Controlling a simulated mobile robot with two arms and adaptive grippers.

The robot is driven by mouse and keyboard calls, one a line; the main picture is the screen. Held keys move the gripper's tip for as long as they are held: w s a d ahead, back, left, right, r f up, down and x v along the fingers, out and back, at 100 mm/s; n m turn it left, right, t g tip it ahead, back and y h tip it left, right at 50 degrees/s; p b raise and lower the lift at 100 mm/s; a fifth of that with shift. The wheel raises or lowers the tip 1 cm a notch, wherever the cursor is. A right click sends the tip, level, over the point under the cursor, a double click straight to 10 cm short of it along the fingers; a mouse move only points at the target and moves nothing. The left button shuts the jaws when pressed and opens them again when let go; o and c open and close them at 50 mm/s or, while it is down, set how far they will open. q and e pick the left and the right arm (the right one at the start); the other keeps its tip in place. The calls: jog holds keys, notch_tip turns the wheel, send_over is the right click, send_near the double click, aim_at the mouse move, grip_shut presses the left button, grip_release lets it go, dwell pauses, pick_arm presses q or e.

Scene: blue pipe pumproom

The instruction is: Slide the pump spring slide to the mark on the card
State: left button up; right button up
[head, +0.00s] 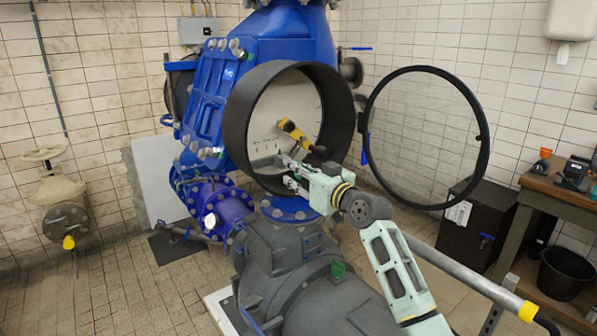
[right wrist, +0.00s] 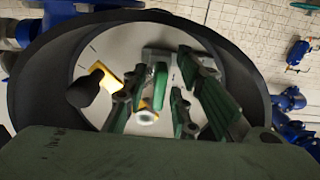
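A round black housing (head: 240,112) stands open, with a white card (head: 300,95) inside. Small dark marks run along the card's lower left; which is the target mark is too small to tell. A yellow lever (head: 293,131) with a dark end crosses the card, and also shows in the right wrist view (right wrist: 104,76). A grey piece (head: 262,162), probably the spring slide, sits low inside the housing, partly hidden by my right gripper. My right gripper (head: 283,172) reaches into the opening with its fingers apart; its green pads (right wrist: 165,100) show in the right wrist view. Contact is unclear. My left gripper is not in view.
The round glass cover (head: 424,138) hangs open right of the housing. Blue pump casing (head: 215,95) surrounds it on the left and above. A grey pipe body (head: 300,275) lies below. A wooden workbench (head: 560,193) and a black bucket (head: 566,272) stand at the right.

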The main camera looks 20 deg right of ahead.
grip_shut()
jog(key=shift+a, duration=0.1)
jog(key=shift+s+a+p, duration=0.3)
jog(key=shift+a+p, duration=0.4)
jog(key=shift+a, duration=0.15)
jog(key=shift+s+a, duration=0.2)
jog(key=shift+a, duration=0.1)
jog(key=shift+s+a, duration=0.1)
jog(key=shift+a, duration=0.25)
jog(key=shift+o, duration=0.9)
grip_release()
jog(key=shift+d, duration=0.25)
